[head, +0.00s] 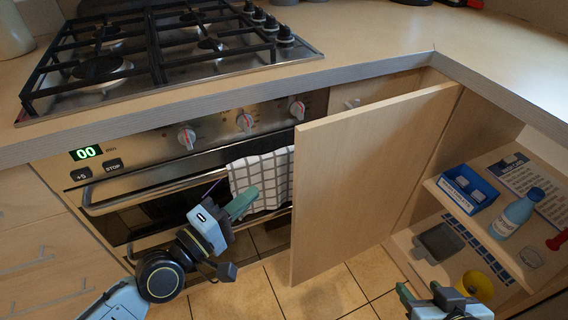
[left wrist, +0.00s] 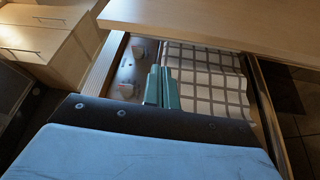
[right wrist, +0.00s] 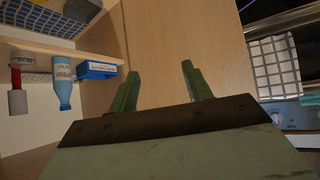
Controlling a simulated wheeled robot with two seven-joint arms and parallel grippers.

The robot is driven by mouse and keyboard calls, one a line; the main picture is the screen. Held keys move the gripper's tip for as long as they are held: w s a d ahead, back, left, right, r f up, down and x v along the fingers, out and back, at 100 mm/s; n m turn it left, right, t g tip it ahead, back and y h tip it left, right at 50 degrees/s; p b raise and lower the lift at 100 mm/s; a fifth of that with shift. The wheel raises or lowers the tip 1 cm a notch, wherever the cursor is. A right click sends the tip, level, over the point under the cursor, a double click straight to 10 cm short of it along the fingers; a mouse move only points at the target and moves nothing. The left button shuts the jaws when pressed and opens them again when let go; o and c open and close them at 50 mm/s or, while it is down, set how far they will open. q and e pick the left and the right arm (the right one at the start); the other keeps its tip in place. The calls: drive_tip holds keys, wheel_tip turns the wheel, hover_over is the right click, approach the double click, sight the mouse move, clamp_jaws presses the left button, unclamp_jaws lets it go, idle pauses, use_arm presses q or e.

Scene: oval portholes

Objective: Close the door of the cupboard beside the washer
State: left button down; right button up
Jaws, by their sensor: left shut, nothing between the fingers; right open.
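The cupboard door (head: 365,180) is a pale wooden panel standing wide open, hinged at its right edge beside the open cupboard (head: 420,225). Its free edge points toward me, in front of the oven. My left gripper (head: 240,203) is shut and empty, left of the door near the checked towel. In the left wrist view its green fingers (left wrist: 162,88) lie before the towel. My right gripper (head: 420,294) is open at the lower right, in front of the cupboard. In the right wrist view its fingers (right wrist: 162,90) face the door (right wrist: 180,50), apart from it. No washer is recognisable.
The cupboard shelves hold a blue box (head: 468,189), a blue bottle (head: 518,213), a grey item (head: 438,243) and a yellow item (head: 477,285). The oven (head: 150,195) has a handle and a hanging checked towel (head: 262,180). The worktop (head: 400,45) overhangs above. Tiled floor (head: 320,290) is clear below the door.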

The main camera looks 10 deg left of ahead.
use_arm(q)
drive_tip(key=w+d+f+g, duration=0.1)
drive_tip(key=w+d, duration=0.4)
drive_tip(key=w, duration=0.3)
drive_tip(key=shift+d+n+b, duration=0.25)
drive_tip(key=shift+n+b, duration=0.05)
drive_tip(key=shift+b, duration=0.1)
use_arm(e)
drive_tip(key=shift+w+a+r+t, duration=0.4)
drive_tip(key=shift+w+r+t, duration=0.2)
drive_tip(key=shift+r, duration=0.2)
drive_tip(key=shift+s, duration=0.1)
